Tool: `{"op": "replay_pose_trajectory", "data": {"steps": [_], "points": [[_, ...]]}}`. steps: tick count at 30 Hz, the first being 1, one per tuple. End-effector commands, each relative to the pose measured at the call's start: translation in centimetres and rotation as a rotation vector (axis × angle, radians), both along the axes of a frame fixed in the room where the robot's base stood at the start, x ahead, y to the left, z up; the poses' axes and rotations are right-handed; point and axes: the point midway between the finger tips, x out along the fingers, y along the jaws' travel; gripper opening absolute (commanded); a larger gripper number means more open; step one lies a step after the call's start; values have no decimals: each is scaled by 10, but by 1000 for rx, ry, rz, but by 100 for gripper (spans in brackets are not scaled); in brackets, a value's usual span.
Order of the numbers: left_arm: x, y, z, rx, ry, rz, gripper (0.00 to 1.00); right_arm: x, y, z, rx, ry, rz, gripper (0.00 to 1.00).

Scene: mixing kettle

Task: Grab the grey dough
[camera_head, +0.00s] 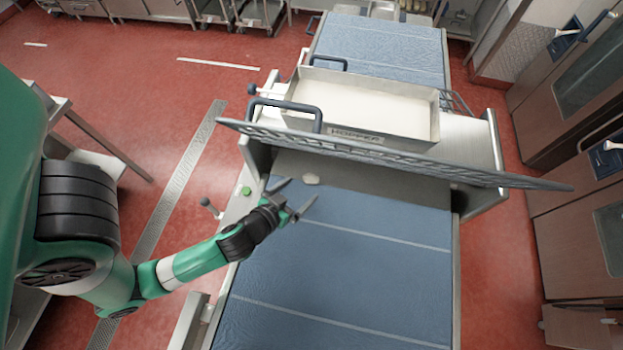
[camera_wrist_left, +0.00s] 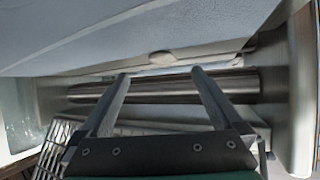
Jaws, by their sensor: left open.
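The grey dough (camera_head: 311,179) is a small pale lump at the edge of the shadow under the hopper machine, near the blue conveyor belt (camera_head: 340,262). A small pale lump that looks like the dough (camera_wrist_left: 163,57) shows in the left wrist view, just beyond the fingertips. My left gripper (camera_head: 303,188) is open and empty, its two fingers pointing toward the dough. In the left wrist view the left gripper (camera_wrist_left: 160,74) has its fingers apart on either side of the lump's line, with a visible gap to it. My right gripper is not in view.
The hopper tray (camera_head: 375,103) sits above the belt, with a slanted grate guard (camera_head: 400,163) overhanging the dough's area. Metal rollers (camera_wrist_left: 165,88) cross the left wrist view. The lower belt is clear.

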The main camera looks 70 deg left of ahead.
Motion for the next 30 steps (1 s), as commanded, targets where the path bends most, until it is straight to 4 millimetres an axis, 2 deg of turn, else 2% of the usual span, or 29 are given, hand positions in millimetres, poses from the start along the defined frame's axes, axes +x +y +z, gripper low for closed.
{"op": "replay_pose_trajectory", "data": {"steps": [8,13,18,24,26,30], "points": [[9,8,-4,0,0,1,100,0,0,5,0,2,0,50],[26,28,-11,-2,-1,7,100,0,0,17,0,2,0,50],[40,37,-24,1,-2,0,100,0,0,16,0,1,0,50],[41,37,-26,0,-1,-1,100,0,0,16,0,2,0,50],[41,37,-26,0,-1,-1,91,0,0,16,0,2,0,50],[41,36,-25,0,-1,-1,66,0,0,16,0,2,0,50]]}}
